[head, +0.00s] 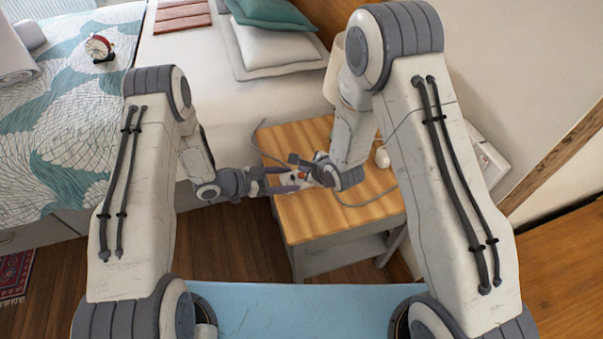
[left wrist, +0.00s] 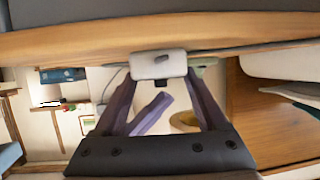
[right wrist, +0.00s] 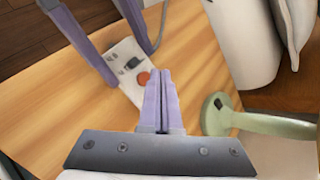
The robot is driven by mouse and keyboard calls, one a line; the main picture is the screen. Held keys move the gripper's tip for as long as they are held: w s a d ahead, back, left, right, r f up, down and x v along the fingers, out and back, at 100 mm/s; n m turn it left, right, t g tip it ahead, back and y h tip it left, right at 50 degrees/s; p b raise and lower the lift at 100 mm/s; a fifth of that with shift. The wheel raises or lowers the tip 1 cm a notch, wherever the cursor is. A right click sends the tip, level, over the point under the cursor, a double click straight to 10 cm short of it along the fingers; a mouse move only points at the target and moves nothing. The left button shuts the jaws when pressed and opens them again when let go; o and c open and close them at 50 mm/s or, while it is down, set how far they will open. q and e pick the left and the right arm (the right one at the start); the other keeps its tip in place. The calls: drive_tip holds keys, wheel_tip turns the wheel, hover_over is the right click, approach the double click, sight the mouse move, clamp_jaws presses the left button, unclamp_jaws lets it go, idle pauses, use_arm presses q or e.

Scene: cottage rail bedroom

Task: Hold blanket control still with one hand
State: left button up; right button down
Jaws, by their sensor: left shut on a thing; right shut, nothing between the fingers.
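The blanket control (head: 289,179) is a small white box on the wooden nightstand (head: 330,215). In the right wrist view the control (right wrist: 125,68) shows an orange round button and a dark slider. My left gripper (right wrist: 131,64) is shut on it, one finger along each side; the left wrist view shows the control's white end (left wrist: 158,64) between the fingers. My right gripper (right wrist: 162,75) is shut and empty, its fingertips close to the orange button. I cannot tell whether they touch it. My arms partly hide the control in the head view.
A grey cord (head: 362,202) runs over the nightstand. A pale green round-ended object (right wrist: 219,114) is just right of my right fingers. The bed (head: 195,70) with white and teal pillows stands behind. A red clock (head: 99,47) sits on the patterned bedding at left.

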drive_tip(key=shift+f, duration=0.1)
drive_tip(key=shift+f, duration=0.35)
drive_tip(key=shift+f, duration=0.45)
idle(0.8)
drive_tip(key=shift+r, duration=0.9)
drive_tip(key=shift+r, duration=2.5)
